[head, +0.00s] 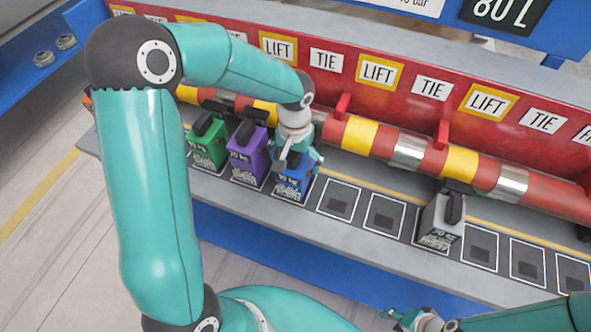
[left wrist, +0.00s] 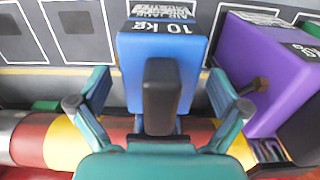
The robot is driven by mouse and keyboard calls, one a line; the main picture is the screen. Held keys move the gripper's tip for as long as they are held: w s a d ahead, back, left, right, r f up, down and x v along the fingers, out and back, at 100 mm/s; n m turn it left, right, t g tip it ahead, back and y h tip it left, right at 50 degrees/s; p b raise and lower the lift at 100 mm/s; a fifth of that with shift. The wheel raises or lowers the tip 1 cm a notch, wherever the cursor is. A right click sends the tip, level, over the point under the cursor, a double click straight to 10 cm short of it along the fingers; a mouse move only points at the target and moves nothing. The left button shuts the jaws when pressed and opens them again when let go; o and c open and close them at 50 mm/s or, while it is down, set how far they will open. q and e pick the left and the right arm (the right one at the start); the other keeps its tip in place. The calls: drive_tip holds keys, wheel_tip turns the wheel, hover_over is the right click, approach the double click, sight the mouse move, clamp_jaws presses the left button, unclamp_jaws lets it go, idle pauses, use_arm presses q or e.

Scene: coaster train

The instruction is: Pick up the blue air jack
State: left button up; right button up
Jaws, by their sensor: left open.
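The blue air jack (head: 291,184) stands upright in a marked slot on the grey shelf in the head view, partly hidden by my left gripper (head: 298,158). In the left wrist view the blue air jack (left wrist: 163,60), marked 10 kg, has a black handle (left wrist: 162,95) facing the camera. My left gripper (left wrist: 159,110) is open, with one finger on each side of the handle and a gap to it on both sides. My right gripper (head: 420,320) shows only in part at the bottom edge of the head view; its jaw state is unclear.
A purple jack (head: 247,155) stands close beside the blue one, with a green jack (head: 207,142) beyond it. A grey jack (head: 441,222) stands further right. Several empty slots (head: 384,213) lie on the shelf. A red and yellow striped pipe (head: 360,136) runs behind.

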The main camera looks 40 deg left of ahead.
use_arm(q)
drive_tip(key=c, duration=1.8)
drive_tip(key=shift+w+r, duration=0.1)
drive_tip(key=shift+c, duration=0.3)
